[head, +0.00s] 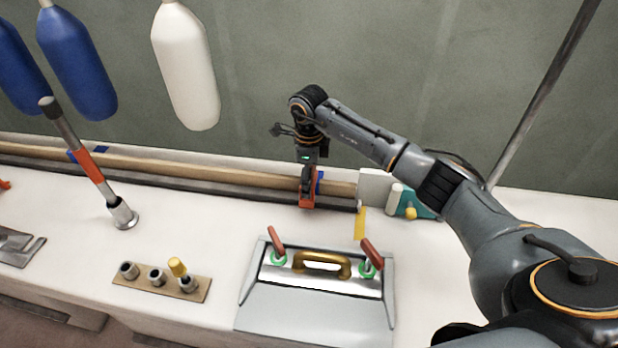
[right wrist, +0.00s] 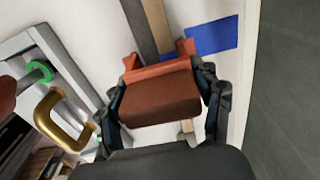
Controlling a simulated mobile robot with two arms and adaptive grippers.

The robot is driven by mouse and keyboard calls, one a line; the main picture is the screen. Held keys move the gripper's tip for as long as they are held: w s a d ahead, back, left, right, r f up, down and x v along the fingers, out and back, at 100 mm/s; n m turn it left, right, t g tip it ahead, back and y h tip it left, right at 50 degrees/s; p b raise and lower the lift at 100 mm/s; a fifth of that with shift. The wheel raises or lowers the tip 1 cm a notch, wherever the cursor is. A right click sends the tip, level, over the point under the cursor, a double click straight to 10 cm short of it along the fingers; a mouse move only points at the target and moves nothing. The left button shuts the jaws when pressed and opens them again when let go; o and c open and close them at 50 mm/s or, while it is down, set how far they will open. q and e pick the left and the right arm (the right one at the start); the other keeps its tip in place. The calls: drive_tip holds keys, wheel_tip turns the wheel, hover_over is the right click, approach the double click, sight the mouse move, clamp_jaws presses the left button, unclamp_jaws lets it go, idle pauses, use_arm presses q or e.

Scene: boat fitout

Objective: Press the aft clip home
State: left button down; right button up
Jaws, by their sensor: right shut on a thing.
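The orange-red clip (head: 307,200) is at the right part of the long rail, and it also shows in the right wrist view (right wrist: 160,98) as a brown-red block with raised orange sides. My right gripper (head: 308,178) is shut on it from above, with one finger on each side in the right wrist view (right wrist: 163,105). The clip is at the dark and wooden rail (right wrist: 150,25), beside a blue tape mark (right wrist: 212,37). Whether it is fully seated on the rail is hidden. My left gripper is not in view.
A grey case (head: 314,312) with a brass handle and red levers stands in front. A socket board (head: 160,288) and an upright pole (head: 85,155) stand to the left. White and teal items (head: 395,195) sit close right of the clip. Fenders (head: 185,65) hang behind.

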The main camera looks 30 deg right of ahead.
drive_tip(key=shift+s+f+b, duration=0.15)
drive_tip(key=shift+f+b, duration=0.15)
drive_tip(key=shift+f, duration=0.25)
drive_tip(key=o, duration=1.6)
drive_tip(key=shift+r, duration=0.1)
